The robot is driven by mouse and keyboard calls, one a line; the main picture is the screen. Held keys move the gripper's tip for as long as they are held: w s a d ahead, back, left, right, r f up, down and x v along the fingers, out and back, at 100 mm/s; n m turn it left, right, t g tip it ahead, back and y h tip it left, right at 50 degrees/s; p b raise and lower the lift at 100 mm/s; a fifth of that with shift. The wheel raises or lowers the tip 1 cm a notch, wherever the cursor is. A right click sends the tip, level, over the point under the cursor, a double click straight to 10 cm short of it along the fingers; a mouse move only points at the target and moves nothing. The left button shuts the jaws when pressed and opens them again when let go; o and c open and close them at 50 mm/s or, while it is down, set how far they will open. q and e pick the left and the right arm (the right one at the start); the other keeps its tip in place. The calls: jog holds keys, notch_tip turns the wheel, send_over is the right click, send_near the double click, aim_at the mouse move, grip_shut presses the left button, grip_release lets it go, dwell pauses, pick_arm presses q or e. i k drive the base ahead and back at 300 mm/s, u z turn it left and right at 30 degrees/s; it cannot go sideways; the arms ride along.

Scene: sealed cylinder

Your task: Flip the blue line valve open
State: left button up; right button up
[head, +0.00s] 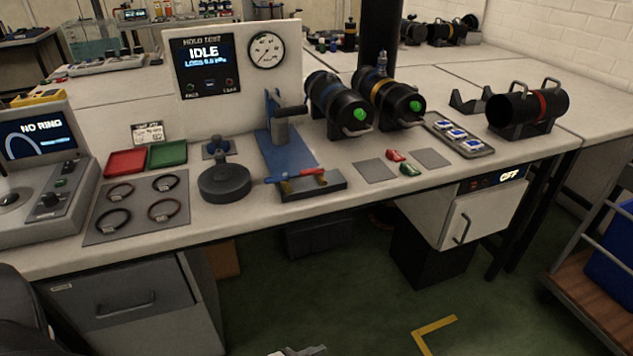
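The valve block (312,188) is a low dark base near the front edge of the bench, in the middle of the head view. The blue valve handle (277,180) is on its left side and points left, lying roughly flat. A red handle (308,173) sits beside it on the right, over brass fittings. Whether the valve is open or shut cannot be told from the handle alone. Neither of my grippers can be made out. A small grey part, cut off at the bottom edge, is too little to identify.
A dark round disc (224,182) stands left of the valve block, and a blue-based press (284,140) stands behind it. Grey pads (375,171) lie to the right. Black cylinders (338,103) are behind. The hold test panel (207,62) reads IDLE.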

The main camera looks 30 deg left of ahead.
aim_at(284, 177)
jog(key=u, duration=1.75)
jog(key=i, duration=0.25)
